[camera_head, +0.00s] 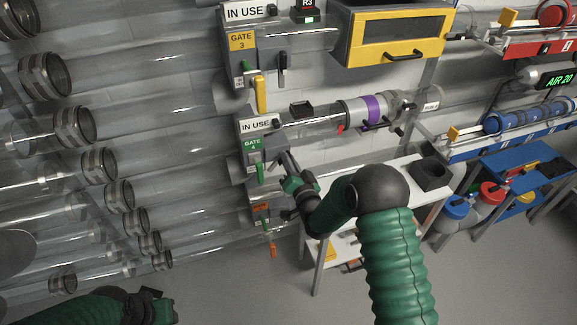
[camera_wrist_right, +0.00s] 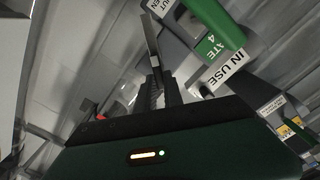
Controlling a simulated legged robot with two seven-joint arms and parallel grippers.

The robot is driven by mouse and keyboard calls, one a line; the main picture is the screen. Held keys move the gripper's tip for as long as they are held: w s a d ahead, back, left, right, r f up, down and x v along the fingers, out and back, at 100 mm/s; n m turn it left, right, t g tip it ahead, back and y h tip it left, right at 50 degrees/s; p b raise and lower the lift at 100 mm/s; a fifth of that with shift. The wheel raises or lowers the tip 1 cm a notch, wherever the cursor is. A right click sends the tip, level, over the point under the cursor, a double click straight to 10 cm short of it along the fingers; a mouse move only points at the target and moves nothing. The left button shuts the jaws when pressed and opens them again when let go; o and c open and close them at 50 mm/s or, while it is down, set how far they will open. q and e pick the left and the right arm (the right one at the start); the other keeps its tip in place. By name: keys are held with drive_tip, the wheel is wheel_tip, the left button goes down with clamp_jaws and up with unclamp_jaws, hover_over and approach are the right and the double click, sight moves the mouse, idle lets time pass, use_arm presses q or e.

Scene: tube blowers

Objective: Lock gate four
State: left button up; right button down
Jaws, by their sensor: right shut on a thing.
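Gate four is a grey housing with a green GATE 4 label (camera_head: 252,144) in the middle of the head view, under an IN USE sign (camera_head: 258,125). Its green handle (camera_head: 260,173) hangs down at the front. My right gripper (camera_head: 286,160) is just right of that handle, shut on gate four's dark lever. In the wrist view the narrow lever (camera_wrist_right: 151,38) rises from between the fingertips (camera_wrist_right: 157,88), and the green handle (camera_wrist_right: 214,22) is beside it, apart from the fingers. My left gripper (camera_head: 163,307) is low at the left, away from the gate; its fingers are unclear.
Gate three (camera_head: 243,42), with a yellow handle (camera_head: 261,95) and black lever, is above. An orange-handled gate (camera_head: 262,212) is below, close to my right wrist. A clear tube with a purple band (camera_head: 371,110) runs right. A white table (camera_head: 420,192) stands behind my arm.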

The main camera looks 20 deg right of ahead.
drive_tip(key=shift+d+f+m+b, duration=0.15)
drive_tip(key=shift+m+b, duration=0.3)
drive_tip(key=shift+m, duration=1.25)
drive_tip(key=shift+d+f+m+b, duration=0.1)
drive_tip(key=shift+f+m+b, duration=0.3)
drive_tip(key=shift+m, duration=1.3)
drive_tip(key=shift+d+f+m+b, duration=0.1)
drive_tip(key=shift+m+b, duration=0.45)
drive_tip(key=shift+m, duration=1.15)
drive_tip(key=c, duration=1.5)
unclamp_jaws()
drive_tip(key=shift+o, duration=0.2)
drive_tip(key=s, duration=1.6)
drive_tip(key=shift+s+d, duration=0.4)
